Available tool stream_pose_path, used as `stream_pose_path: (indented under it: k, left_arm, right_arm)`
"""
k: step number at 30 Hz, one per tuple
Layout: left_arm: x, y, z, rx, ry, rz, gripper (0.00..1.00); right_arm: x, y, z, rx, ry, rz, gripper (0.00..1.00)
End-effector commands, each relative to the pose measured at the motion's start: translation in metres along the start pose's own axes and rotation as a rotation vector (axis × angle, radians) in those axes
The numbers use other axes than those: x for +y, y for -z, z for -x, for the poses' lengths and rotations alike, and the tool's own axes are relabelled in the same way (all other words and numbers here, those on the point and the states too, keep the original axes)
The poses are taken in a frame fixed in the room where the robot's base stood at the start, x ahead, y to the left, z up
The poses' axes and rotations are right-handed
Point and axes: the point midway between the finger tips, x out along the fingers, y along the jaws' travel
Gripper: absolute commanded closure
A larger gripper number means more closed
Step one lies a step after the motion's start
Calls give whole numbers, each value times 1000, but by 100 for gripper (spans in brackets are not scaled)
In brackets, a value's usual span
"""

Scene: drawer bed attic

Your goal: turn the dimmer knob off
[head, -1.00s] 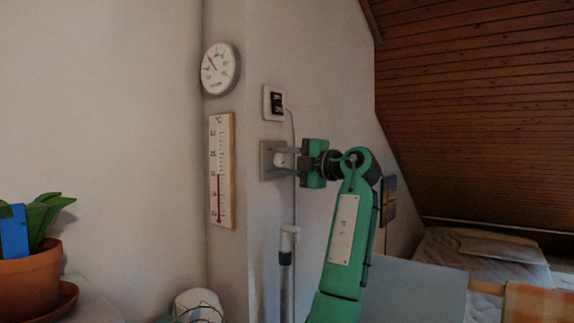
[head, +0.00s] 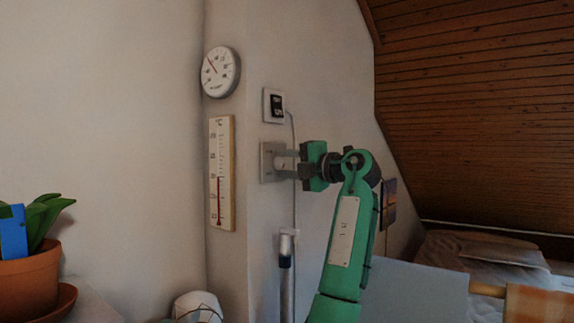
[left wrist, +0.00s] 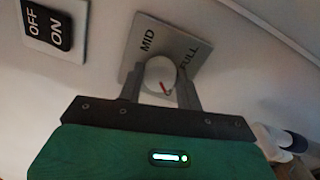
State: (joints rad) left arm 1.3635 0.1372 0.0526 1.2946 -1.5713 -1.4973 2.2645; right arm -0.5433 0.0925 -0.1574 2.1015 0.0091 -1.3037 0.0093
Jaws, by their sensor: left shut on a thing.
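The dimmer is a grey square plate (head: 267,162) on the wall, below a black switch. In the left wrist view its round white knob (left wrist: 159,71) has a red mark that points to the lower right of the picture. The words MID and FULL show on the plate (left wrist: 192,47); its lower part is hidden by my gripper. My left gripper (head: 284,163) is at the knob, and in the left wrist view its two fingers (left wrist: 160,84) are shut on the knob from both sides. My right gripper is out of view.
A black OFF/ON switch (left wrist: 48,24) sits beside the dimmer, above it in the head view (head: 274,106). A thermometer (head: 221,173) and a round dial (head: 220,72) hang to the left. A potted plant (head: 27,283) stands at lower left. A cord (head: 294,204) runs down the wall.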

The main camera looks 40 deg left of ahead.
Motion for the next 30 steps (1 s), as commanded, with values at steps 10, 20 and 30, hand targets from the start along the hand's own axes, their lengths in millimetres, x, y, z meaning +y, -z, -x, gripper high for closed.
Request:
stream_pose_path:
  k: [10, 20, 30]
  left_arm:
    - [-1, 0, 0, 1, 2, -1, 43]
    - [-1, 0, 29, -3, 1, -1, 43]
    - [-2, 0, 106, -2, 2, -1, 43]
  right_arm:
    - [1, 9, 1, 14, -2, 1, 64]
    - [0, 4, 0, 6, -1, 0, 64]
    - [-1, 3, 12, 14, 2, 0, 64]
